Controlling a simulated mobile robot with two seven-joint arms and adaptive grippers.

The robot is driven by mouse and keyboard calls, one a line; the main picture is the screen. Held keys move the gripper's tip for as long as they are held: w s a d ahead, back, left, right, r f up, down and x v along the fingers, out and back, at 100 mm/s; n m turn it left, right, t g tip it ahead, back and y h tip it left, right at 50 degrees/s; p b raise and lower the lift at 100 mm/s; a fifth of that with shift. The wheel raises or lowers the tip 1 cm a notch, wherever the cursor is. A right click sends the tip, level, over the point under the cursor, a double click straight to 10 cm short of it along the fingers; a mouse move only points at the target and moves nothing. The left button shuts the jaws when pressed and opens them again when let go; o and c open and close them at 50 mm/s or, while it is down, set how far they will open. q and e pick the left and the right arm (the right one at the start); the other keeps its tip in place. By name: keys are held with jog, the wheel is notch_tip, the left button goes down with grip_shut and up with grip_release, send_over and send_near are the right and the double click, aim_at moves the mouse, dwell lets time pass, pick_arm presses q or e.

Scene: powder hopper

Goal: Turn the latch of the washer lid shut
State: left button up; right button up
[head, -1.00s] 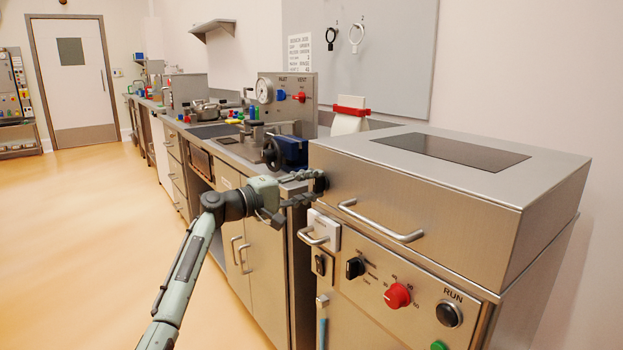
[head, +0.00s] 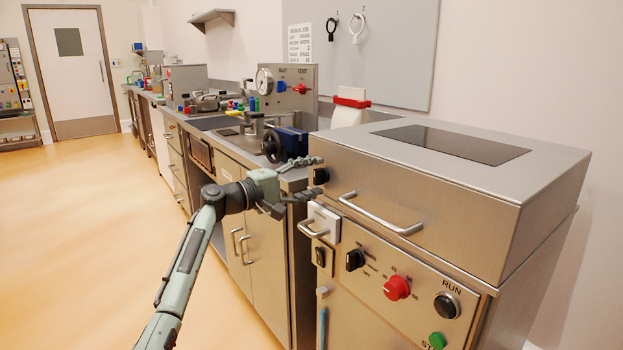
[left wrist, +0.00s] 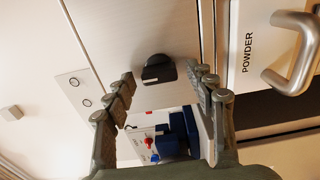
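The washer (head: 400,262) is a steel cabinet at the right of the head view. Its lid (head: 450,195) lies down on the body, with a bar handle (head: 380,215) on its front. The latch (head: 321,176) is a small black knob at the lid's front left end. In the left wrist view the latch (left wrist: 158,70) shows a raised bar lying roughly across the picture, crosswise to the lid seam. My left gripper (head: 314,177) is open, with one finger above and one below the latch and visible gaps to it. My right gripper is out of view.
A drawer handle (head: 314,229) labelled POWDER in the wrist view sits just below the latch. A blue vise-like device (head: 290,143) stands on the counter behind the gripper.

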pick_arm(q)
jog(key=v, duration=1.2)
jog(key=s+a+f+m+g+y, duration=0.1)
jog(key=s+a+f+y, duration=0.15)
jog(key=s+f, duration=0.65)
jog(key=s+a+f+m+g+y, duration=0.15)
jog(key=f+y, duration=0.25)
jog(key=f, duration=1.2)
jog(key=s+a+f+m+g+y, duration=0.1)
jog(key=s+a+f+y, duration=0.15)
jog(key=s+f, duration=0.65)
jog(key=s+a+f+m+g+y, duration=0.2)
jog(key=s+a+f, duration=0.3)
jog(key=s+f, duration=0.3)
jog(key=s+a+f+m+g+y, duration=0.2)
jog(key=s+f, duration=0.7)
jog(key=s, duration=0.6)
jog(key=a+m+y, duration=0.1)
jog(key=a+y, duration=0.1)
jog(key=a, duration=0.1)
jog(key=shift+s+y, duration=0.3)
jog(key=shift+y, duration=0.1)
